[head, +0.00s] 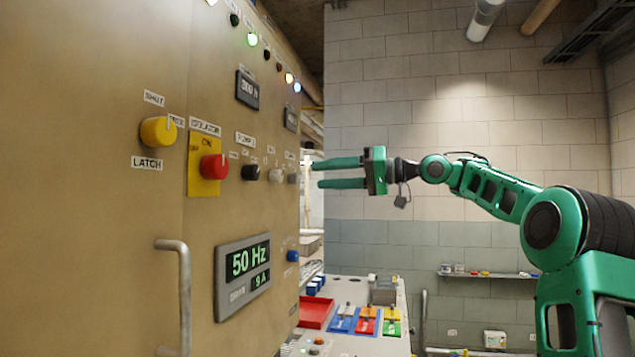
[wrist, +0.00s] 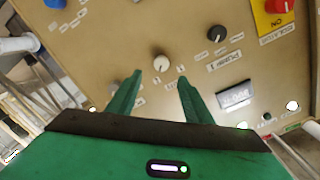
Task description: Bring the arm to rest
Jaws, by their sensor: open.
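My arm (head: 500,195) reaches from the right side of the head view toward the tan control cabinet (head: 90,230) at left. My gripper (head: 318,174) is open, with its two green fingers one above the other and pointing at the panel. In the wrist view my gripper (wrist: 160,78) shows a clear gap between the fingers. A pale knob (wrist: 161,63) on the panel shows just beyond that gap. It appears untouched and nothing is held. The exact distance from the fingertips to the panel is hard to tell.
The panel carries a yellow knob (head: 158,130), a red knob (head: 214,167), a 50 Hz display (head: 243,275) and a protruding handle (head: 180,290). Open space lies before the block wall (head: 460,120).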

